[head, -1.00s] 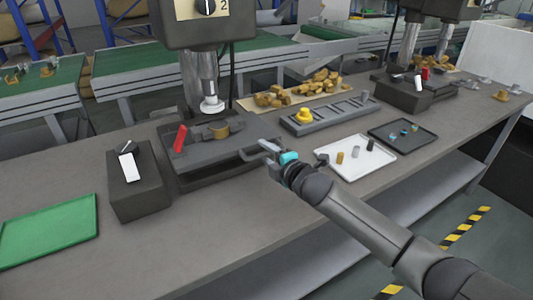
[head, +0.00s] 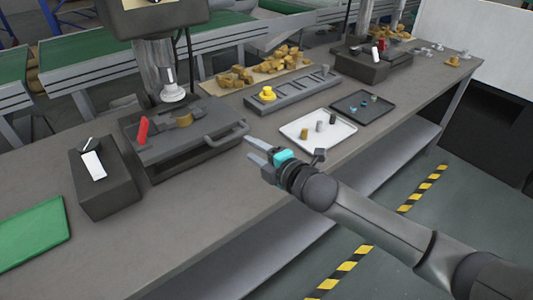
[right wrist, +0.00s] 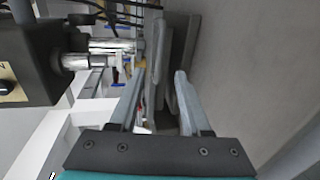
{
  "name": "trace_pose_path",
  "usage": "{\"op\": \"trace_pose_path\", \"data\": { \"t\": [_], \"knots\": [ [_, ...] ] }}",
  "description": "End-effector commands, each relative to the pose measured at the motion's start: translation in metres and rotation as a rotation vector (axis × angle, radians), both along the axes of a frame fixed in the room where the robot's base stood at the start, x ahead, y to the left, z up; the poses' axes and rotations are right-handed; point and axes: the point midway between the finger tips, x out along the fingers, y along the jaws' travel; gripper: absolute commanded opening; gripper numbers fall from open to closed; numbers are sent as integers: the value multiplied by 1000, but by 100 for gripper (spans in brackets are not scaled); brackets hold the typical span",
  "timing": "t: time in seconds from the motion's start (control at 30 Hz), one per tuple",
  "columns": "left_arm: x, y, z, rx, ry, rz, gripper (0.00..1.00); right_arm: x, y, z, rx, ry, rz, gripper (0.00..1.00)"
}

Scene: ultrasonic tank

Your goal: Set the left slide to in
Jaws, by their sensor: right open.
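The left slide (head: 160,145) is a dark grey plate on a base under the left press, carrying a red lever (head: 142,129) and a brass-coloured part (head: 183,119). Its bar handle (head: 228,134) sticks out to the right. My right gripper (head: 249,149) is open and empty, just right of the handle and seemingly apart from it. In the right wrist view the two open fingers (right wrist: 161,85) point toward dark grey surfaces of the station. How far the slide is pushed in is hard to tell. My left gripper is not in view.
A switch box (head: 105,185) stands left of the slide, and a green tray (head: 30,235) lies beyond it. The press head (head: 173,92) hangs above the plate. A grey rack (head: 290,95), white tray (head: 339,132) and black tray (head: 350,105) lie to the right. The front table strip is clear.

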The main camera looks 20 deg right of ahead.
Motion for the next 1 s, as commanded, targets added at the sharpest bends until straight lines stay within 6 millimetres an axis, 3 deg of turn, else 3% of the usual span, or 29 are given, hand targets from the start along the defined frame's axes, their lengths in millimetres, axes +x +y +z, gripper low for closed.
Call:
{"op": "trace_pose_path", "data": {
  "t": [0.1,0.33,0.77,1.0],
  "knots": [
    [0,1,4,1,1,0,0,-18,-7,3,-1,3,0,48],
    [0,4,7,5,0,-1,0,-38,-14,8,1,1,0,48],
    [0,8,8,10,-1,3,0,-44,-16,10,0,-1,-1,48],
    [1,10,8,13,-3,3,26,-57,-12,-4,107,94,-81,48]
  ]
}}
